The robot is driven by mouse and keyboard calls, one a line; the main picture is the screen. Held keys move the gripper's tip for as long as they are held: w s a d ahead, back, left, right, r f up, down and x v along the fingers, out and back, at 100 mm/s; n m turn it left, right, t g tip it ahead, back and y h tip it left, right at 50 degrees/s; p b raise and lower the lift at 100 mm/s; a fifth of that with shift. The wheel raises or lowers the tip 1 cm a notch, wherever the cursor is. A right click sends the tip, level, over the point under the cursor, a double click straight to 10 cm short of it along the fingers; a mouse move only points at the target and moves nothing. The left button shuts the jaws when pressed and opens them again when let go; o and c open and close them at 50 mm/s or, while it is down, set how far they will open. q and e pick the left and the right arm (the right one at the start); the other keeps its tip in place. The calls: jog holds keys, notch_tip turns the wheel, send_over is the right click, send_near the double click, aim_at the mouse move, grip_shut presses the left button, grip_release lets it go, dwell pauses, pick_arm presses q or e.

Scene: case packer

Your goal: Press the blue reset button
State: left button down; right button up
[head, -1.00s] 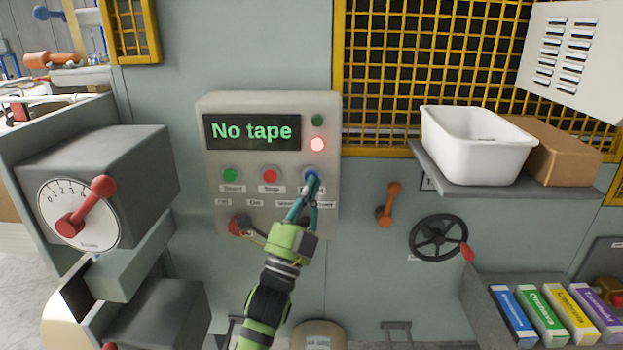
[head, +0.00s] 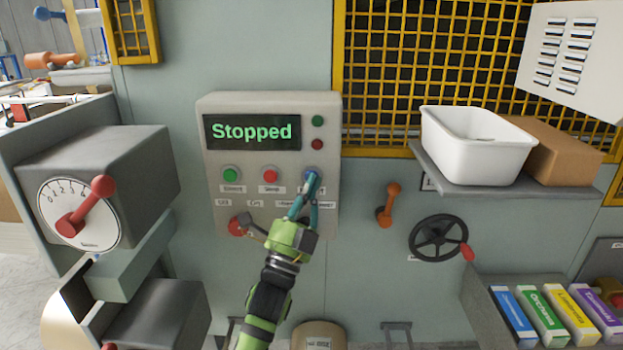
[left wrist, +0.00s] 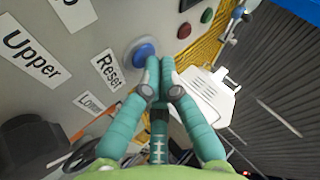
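The blue reset button (head: 311,174) sits at the right of the button row on the control panel (head: 212,130). In the left wrist view the blue button (left wrist: 143,52) shows beside a label reading "Reset". My left gripper (head: 312,180) has its teal fingers brought together, with nothing between them. The fingertips (left wrist: 160,62) overlap the button's right edge in the wrist view; I cannot tell whether they touch it. The display (head: 252,132) reads "Stopped" in green. The red lamp (head: 317,144) below the green lamp is dark. My right gripper is not in view.
Green (head: 230,175) and red (head: 270,175) buttons sit left of the blue one. A red knob (head: 238,226) is below them. An orange lever (head: 388,204) and a handwheel (head: 438,238) are to the right. A white bin (head: 475,145) stands on a shelf.

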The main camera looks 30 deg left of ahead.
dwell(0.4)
pick_arm(q)
jog(key=shift+s+d, duration=0.4)
jog(key=shift+s, duration=0.3)
jog(key=shift+s+d+p, duration=0.2)
jog(key=shift+s+d, duration=0.25)
jog(key=shift+s, duration=0.25)
jog(key=shift+s+d+p, duration=0.2)
jog(key=shift+s+d, duration=0.2)
jog(key=shift+s, duration=0.35)
jog(key=shift+s+d+p, duration=0.2)
jog(key=shift+s+d, duration=0.25)
jog(key=shift+s, duration=0.25)
jog(key=shift+w+f, duration=0.1)
jog(key=shift+f, duration=0.05)
